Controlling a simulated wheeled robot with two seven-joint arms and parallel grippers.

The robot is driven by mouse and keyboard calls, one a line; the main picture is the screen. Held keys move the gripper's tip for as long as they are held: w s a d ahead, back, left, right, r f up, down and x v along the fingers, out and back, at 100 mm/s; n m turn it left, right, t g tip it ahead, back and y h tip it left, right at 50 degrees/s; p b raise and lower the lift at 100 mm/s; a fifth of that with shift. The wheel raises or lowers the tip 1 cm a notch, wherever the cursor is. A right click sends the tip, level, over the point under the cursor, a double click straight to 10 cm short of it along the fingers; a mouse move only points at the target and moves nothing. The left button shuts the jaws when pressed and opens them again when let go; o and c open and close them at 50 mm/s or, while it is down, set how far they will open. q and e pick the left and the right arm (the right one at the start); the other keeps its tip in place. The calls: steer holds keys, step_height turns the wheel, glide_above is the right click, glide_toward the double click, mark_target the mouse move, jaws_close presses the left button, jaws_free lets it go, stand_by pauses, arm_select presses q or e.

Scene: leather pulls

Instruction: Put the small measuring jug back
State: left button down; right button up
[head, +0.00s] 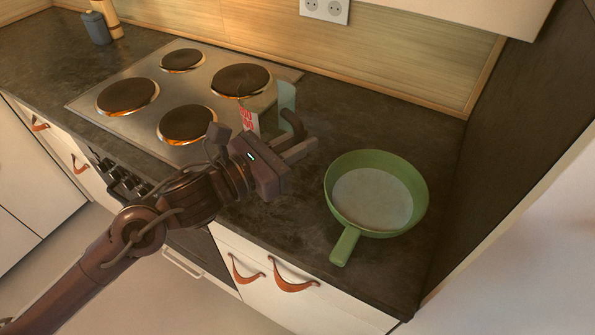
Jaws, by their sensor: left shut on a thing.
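The small measuring jug (287,97) shows as a pale blue-green, see-through piece just behind my left gripper. A white patch with red marks (249,119) shows to its left and seems to belong to it. My left gripper (296,137) is shut on the jug, over the counter between the hob and the green pan. The gripper hides much of the jug, so I cannot tell whether its base touches the counter. My right gripper is out of view.
A green pan (376,157) stands on the dark counter (385,115) to the right, its handle pointing to the front. The hob (215,103) with round plates lies left of my gripper. A dark side panel (500,130) closes the right end. Clear counter lies behind the pan.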

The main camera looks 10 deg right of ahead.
arm_select(q)
step_height(320, 180, down, 8)
steer(key=shift+d+f+p, duration=0.1)
steer(key=shift+f+p, duration=0.05)
steer(key=shift+p, duration=0.3)
steer(key=shift+f+b, duration=0.3)
steer(key=shift+b, duration=0.1)
steer(key=c, duration=1.4)
jaws_free()
steer(key=shift+r, duration=0.1)
steer(key=shift+o, duration=0.2)
